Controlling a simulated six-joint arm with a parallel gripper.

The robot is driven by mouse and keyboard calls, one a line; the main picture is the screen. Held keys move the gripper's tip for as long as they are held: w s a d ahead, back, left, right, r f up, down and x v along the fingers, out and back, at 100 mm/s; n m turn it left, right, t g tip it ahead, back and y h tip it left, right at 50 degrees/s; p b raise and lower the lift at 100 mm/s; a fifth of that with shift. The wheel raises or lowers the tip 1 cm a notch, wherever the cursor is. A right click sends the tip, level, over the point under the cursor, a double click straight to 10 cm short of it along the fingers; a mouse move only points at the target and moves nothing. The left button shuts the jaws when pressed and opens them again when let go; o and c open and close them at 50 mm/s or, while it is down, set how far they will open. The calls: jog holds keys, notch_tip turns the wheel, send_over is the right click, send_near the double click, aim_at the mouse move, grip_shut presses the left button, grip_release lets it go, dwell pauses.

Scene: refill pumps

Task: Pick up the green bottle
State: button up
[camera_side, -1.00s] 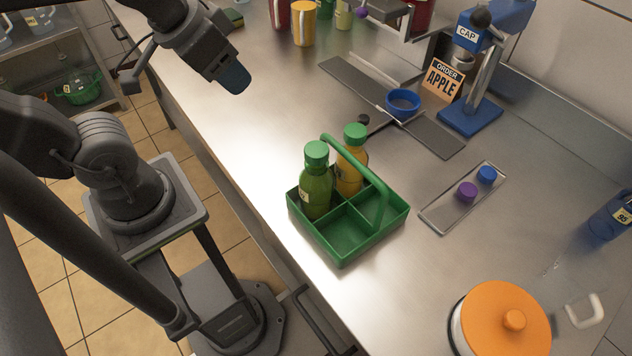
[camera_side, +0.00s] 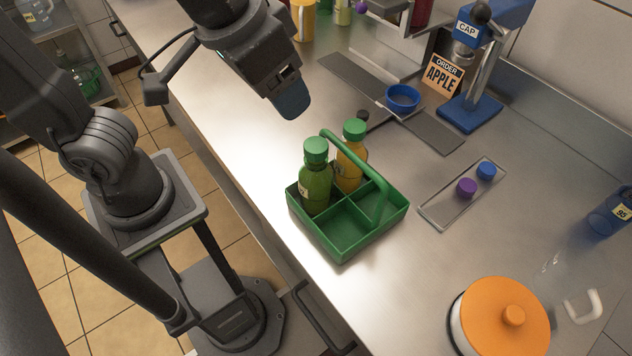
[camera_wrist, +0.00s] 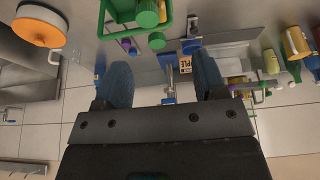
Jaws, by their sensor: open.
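The green bottle (camera_side: 316,184) has a green cap and stands upright in the left compartment of a green carrier (camera_side: 347,243) with a raised handle. A yellow-orange bottle (camera_side: 350,167) with a green cap stands in the compartment behind it. My gripper (camera_side: 292,102) is above and behind the carrier, apart from both bottles. In the wrist view my gripper (camera_wrist: 160,84) shows two fingers spread with nothing between them. The carrier (camera_wrist: 101,22) and green caps (camera_wrist: 147,14) show at the top of that view.
A blue ring (camera_side: 402,98) sits on a dark strip near the blue cap press (camera_side: 470,116) and an APPLE order sign (camera_side: 442,76). A tray (camera_side: 440,215) holds a purple cap and a blue cap. An orange-lidded pot (camera_side: 505,318) stands at front right.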

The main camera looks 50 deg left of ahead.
aim_at(314, 146)
jog(key=w+d+f, duration=0.1)
jog(key=f, duration=0.4)
jog(key=w+d+f, duration=0.1)
jog(key=f, duration=0.1)
jog(key=shift+w+d+f, duration=0.2)
jog(key=shift+w+d, duration=0.1)
jog(key=shift+d, duration=0.05)
jog(key=shift+a+x, duration=0.2)
jog(key=shift+x, duration=1.15)
jog(key=shift+a+x, duration=0.2)
jog(key=shift+x, duration=1.15)
grip_shut()
